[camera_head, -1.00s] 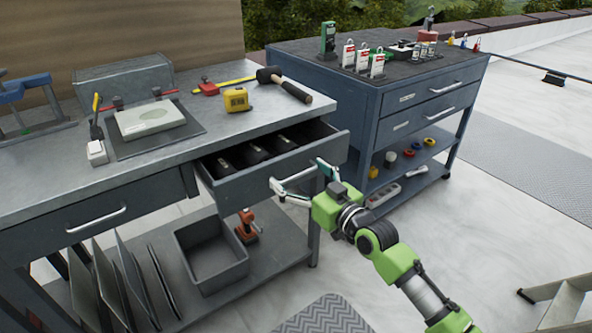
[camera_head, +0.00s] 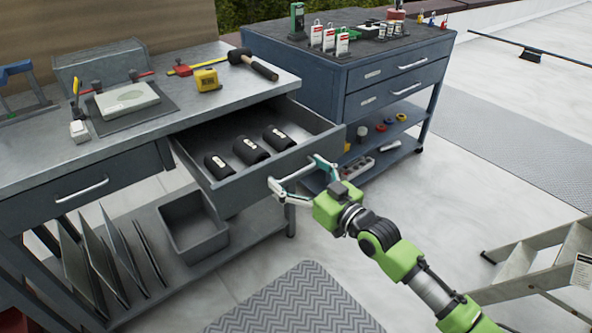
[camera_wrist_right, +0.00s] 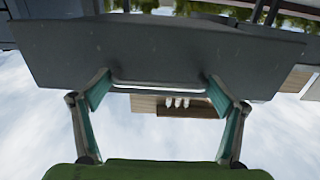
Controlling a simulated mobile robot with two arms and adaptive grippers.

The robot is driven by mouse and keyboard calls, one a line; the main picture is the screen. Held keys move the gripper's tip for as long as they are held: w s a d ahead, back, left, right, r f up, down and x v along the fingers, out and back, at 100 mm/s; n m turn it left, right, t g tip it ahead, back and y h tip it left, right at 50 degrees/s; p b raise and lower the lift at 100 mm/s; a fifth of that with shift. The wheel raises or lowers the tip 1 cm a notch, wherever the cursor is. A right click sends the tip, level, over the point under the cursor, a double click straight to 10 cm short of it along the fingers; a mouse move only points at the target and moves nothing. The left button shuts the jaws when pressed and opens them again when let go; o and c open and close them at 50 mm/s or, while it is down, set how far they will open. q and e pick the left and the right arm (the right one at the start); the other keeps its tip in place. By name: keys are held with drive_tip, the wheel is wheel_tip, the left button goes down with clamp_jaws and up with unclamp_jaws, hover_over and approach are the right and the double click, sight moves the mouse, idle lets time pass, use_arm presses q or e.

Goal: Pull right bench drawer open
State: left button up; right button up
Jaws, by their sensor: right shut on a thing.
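The right bench drawer (camera_head: 232,189) stands well open in the head view. Several black items with white labels (camera_head: 249,150) lie inside it. My right gripper (camera_head: 296,184) is shut on the drawer's bar handle (camera_head: 290,178) at the drawer front. In the right wrist view the dark drawer front (camera_wrist_right: 160,50) fills the upper part, and the pale handle (camera_wrist_right: 160,87) runs between the two fingers of my right gripper (camera_wrist_right: 160,92). The left bench drawer (camera_head: 80,190) is closed. My left gripper is not in view.
The bench top (camera_head: 215,105) holds a yellow tape measure (camera_head: 206,79), a hammer (camera_head: 255,65) and a clamped block. A second cabinet (camera_head: 350,85) stands close right of the drawer. A grey bin (camera_head: 195,240) is below. A stepladder (camera_head: 540,260) stands at right; a mat (camera_head: 295,300) lies in front.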

drive_tip(key=shift+d, duration=0.1)
drive_tip(key=o, duration=1.3)
drive_tip(key=shift+d, duration=0.1)
drive_tip(key=v, duration=1.2)
